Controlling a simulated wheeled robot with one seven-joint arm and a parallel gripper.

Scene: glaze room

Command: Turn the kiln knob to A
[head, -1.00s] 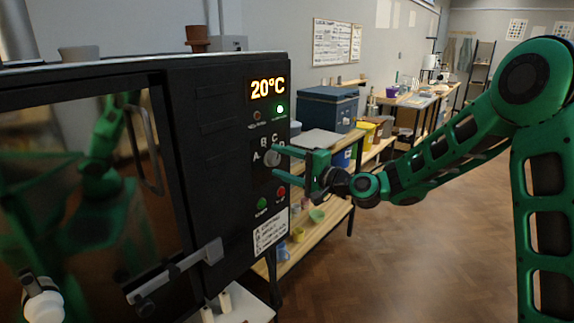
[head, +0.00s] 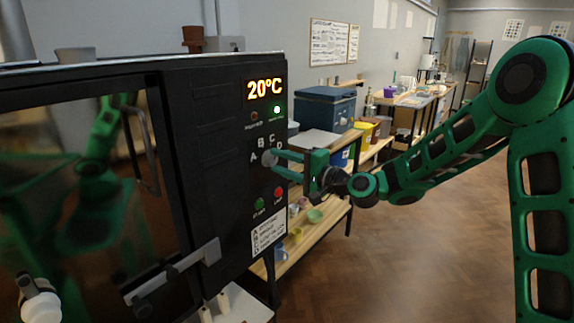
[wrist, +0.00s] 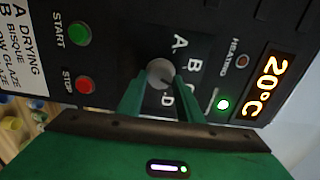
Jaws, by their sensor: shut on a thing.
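The kiln knob (head: 266,159) is a round grey dial on the kiln's black front panel, below the lit display. Letters A, B, C and D arc around it. In the wrist view the knob (wrist: 160,72) sits between my two green fingers, with a dark mark on its face towards the C and D side; its exact setting is hard to read. My gripper (head: 275,161) is shut on the knob, coming from the right. In the wrist view my gripper (wrist: 161,86) has a finger on either side of the knob, which partly shows between them.
The display (head: 265,90) reads 20°C, with a lit green lamp (head: 277,110) below it. A green start button (head: 259,204) and red stop button (head: 278,192) sit below the knob. A wooden shelf (head: 312,235) stands behind my gripper; open floor lies to the right.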

